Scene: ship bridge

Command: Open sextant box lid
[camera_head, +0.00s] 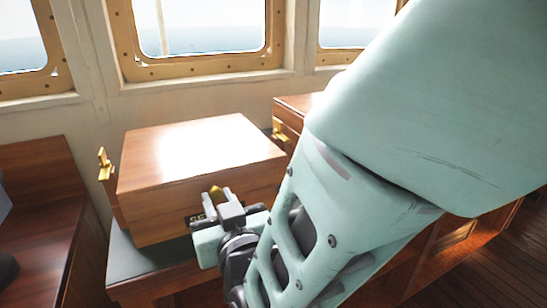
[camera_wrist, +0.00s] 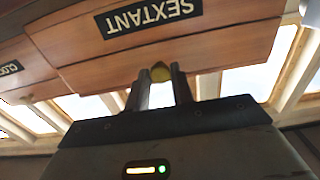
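The sextant box (camera_head: 150,208) is reddish-brown wood with a broad, glossy flat lid (camera_head: 200,150). The lid lies down on the box, closed as far as I can see. A small brass knob (camera_head: 216,190) is at the front. In the wrist view the box front appears upside down, with a black SEXTANT label (camera_wrist: 151,22). My gripper (camera_head: 228,198) is at the front of the box. In the wrist view its fingers (camera_wrist: 161,80) stand apart on either side of the knob (camera_wrist: 160,72). I cannot tell whether they touch it.
The box stands on a dark green-topped cabinet (camera_head: 150,265). Another wooden box (camera_head: 293,106) is behind it to the right. A brass fitting (camera_head: 104,163) rises at the box's left side. A wooden bench (camera_head: 35,220) is at left, and windows line the wall behind.

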